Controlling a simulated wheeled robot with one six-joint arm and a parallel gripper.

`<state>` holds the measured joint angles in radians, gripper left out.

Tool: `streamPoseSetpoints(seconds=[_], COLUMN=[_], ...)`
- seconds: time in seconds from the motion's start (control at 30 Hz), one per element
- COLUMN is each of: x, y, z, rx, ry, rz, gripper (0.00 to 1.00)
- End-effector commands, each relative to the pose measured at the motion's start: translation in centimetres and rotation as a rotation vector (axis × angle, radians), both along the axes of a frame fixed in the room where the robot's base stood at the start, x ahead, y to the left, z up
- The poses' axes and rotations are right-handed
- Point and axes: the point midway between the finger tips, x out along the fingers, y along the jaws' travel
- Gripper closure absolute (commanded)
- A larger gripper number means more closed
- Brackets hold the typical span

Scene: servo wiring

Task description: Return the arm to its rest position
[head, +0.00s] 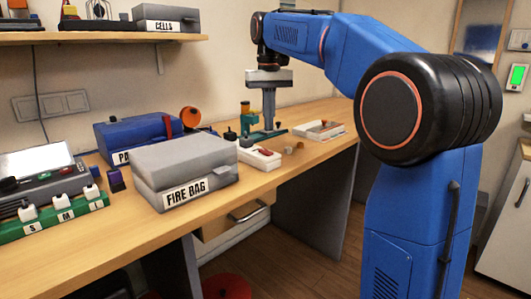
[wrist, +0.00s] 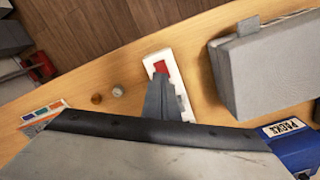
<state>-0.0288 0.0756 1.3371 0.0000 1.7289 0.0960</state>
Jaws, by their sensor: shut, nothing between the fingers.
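My blue arm (head: 345,45) reaches from the right over the workbench (head: 110,243). My gripper (head: 268,126) points straight down over the back part of the bench, near a small green stand (head: 248,116). Its fingers are together with nothing between them. In the wrist view my gripper (wrist: 158,82) shows as a grey wedge, its tip overlapping a white strip with a red part (wrist: 172,62). I cannot tell the exact gap between the fingertips and the bench.
A grey fire bag box (head: 185,165) stands at the bench's front, with a blue box (head: 135,135) behind it. A green rack (head: 55,215) is at left. A shelf (head: 100,38) with a grey cells box (head: 170,18) hangs above. A flat tray (head: 320,130) lies right of my gripper.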

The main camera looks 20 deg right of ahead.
Motion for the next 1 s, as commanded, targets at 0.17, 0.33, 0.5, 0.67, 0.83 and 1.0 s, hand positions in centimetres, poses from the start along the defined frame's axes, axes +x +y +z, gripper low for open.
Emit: streamPoseSetpoints(seconds=[0.17,0.33,0.5,0.67,0.83,1.0], x=[0.0,-0.1,-2.0,-6.0,-10.5,-15.1], y=[0.0,0.0,-0.1,-0.4,-0.7,-0.9], z=[0.0,0.0,-0.5,-1.9,-4.3,-7.2], rx=[0.000,0.000,0.000,0.001,0.001,0.000], ry=[0.000,-0.001,-0.023,-0.068,-0.120,-0.174], rz=[0.000,0.000,0.004,0.011,0.020,0.030], gripper=[1.00,1.00,1.00,1.00,1.00,1.00])
